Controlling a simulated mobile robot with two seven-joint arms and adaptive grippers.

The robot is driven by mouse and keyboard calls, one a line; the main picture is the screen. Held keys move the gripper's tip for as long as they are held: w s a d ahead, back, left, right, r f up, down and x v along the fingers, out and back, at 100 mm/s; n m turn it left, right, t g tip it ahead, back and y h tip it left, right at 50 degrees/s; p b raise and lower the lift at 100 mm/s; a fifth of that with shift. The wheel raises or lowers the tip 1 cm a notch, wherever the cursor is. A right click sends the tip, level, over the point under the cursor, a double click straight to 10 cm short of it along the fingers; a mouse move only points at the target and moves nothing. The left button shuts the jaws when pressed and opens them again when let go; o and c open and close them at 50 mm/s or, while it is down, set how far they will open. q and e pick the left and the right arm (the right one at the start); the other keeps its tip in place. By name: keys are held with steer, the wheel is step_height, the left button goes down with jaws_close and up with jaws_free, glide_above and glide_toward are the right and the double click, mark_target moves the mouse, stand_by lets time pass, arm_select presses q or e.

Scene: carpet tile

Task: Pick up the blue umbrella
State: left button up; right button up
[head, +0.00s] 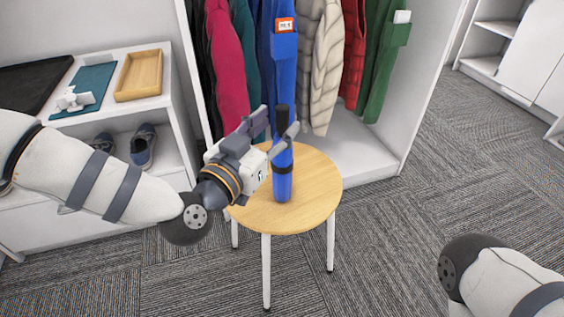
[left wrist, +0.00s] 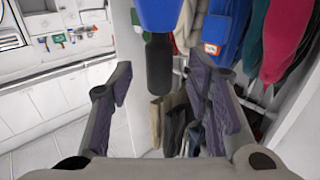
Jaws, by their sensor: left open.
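The blue umbrella (head: 283,183) is folded and stands upright on a round wooden stool (head: 318,190). Its black handle (head: 282,116) points up. My left gripper (head: 277,129) is open at the level of the umbrella's upper part, and one finger covers part of it. In the left wrist view the picture is upside down. There the black handle (left wrist: 159,65) shows between the two open fingers (left wrist: 163,84), apart from both, with blue fabric (left wrist: 160,12) at the top edge. My right gripper is out of view; only part of my right arm shows at the lower right.
An open wardrobe with hanging coats (head: 318,60) stands right behind the stool. A white shelf unit at the left holds a wooden tray (head: 139,76), a teal mat (head: 88,88) and blue shoes (head: 143,145). Grey carpet (head: 400,210) is clear to the right.

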mark_target(279, 123)
arm_select(q)
steer(key=x, duration=0.3)
steer(key=shift+w+f, duration=0.1)
steer(key=shift+f, duration=0.05)
jaws_close()
